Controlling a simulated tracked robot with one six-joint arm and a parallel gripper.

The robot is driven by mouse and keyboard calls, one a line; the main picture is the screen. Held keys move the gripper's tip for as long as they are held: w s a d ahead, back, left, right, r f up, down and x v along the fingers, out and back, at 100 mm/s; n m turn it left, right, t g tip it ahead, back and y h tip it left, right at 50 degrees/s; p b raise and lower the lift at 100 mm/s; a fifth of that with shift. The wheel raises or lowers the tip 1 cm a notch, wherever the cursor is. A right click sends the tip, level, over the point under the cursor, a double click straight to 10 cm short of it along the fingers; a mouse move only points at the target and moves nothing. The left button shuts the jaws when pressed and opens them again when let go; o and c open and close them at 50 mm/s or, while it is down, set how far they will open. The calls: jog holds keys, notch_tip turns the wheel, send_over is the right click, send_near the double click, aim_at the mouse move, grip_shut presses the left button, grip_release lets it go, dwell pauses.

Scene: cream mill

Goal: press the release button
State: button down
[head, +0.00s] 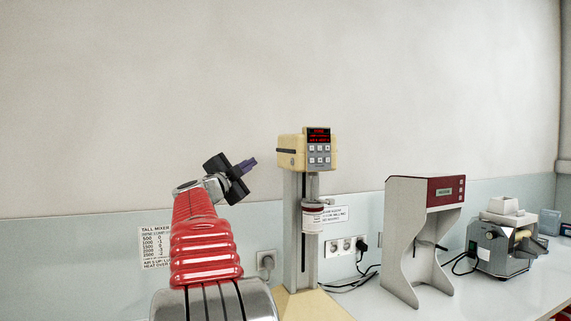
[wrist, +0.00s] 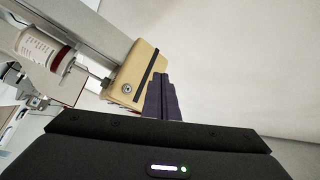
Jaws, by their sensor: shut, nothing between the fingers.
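The tall mixer's cream-yellow head (head: 292,152) sits on top of a grey column (head: 292,230). Its front panel (head: 319,150) has a red lit display above several small buttons. In the wrist view the head (wrist: 140,72) shows a dark band and a small round metal button (wrist: 126,88) on one face. I cannot tell for certain that this is the release button. My gripper (head: 252,163) is shut and empty, left of the head and apart from it in the head view. Its purple fingers (wrist: 162,78) overlap the head's edge in the wrist view; contact does not show.
A white container with a red band (head: 312,217) is held at the column; it also shows in the wrist view (wrist: 45,48). A grey stand with a red top (head: 425,190) and a grey machine (head: 500,245) stand on the right. Cables and wall sockets (head: 342,246) lie behind.

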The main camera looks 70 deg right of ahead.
aim_at(292, 162)
jog(key=shift+s+d+m+g, duration=0.3)
jog(key=shift+g, duration=0.1)
jog(key=s+d, duration=0.6)
dwell(0.7)
jog(key=shift+s+d, duration=0.2)
dwell(1.8)
jog(key=shift+s+d, duration=0.25)
jog(key=shift+s+d, duration=0.15)
jog(key=shift+s, duration=0.05)
dwell(0.8)
jog(key=shift+w, duration=0.1)
jog(key=shift+w+a, duration=0.45)
jog(key=shift+a, duration=0.05)
